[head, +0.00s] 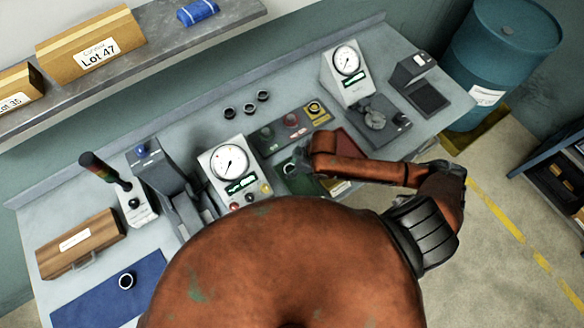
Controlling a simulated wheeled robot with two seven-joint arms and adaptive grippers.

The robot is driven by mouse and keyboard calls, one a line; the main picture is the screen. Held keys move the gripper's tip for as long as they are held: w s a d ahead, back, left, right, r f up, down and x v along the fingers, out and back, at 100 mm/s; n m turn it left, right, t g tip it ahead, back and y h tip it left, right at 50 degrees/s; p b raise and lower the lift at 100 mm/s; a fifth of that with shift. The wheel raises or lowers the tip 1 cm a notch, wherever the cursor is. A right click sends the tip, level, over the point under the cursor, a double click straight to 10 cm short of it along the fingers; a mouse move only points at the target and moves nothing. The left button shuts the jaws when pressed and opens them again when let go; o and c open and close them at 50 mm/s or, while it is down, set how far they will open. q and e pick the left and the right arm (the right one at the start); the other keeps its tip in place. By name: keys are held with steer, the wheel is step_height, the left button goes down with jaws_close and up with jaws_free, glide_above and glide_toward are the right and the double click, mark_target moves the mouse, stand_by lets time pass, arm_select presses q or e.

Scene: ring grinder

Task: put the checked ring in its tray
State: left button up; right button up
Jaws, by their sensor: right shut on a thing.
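My right arm reaches in from the right, and its dark gripper (294,168) is low over the green tray (285,183) at the bench's front. The gripper is shut on a small dark thing, apparently a ring; the arm and jaws hide most of it. I cannot tell whether it touches the tray. A red tray (347,143) lies beyond my arm and a yellow-edged tray (337,187) shows partly in front of it. Three dark rings (248,110) lie loose at the back of the bench. Another ring (127,281) lies on the blue mat (85,302). My left gripper is not in view.
A dial gauge (228,162) stands left of my gripper. Behind it is a dark panel (268,136) with coloured fittings. A second gauge (347,65) stands at the back right. My orange body hides the front middle.

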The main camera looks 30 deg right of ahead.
steer(key=shift+f, duration=0.1)
steer(key=o, duration=1.1)
steer(key=shift+c, duration=0.2)
steer(key=v, duration=1.2)
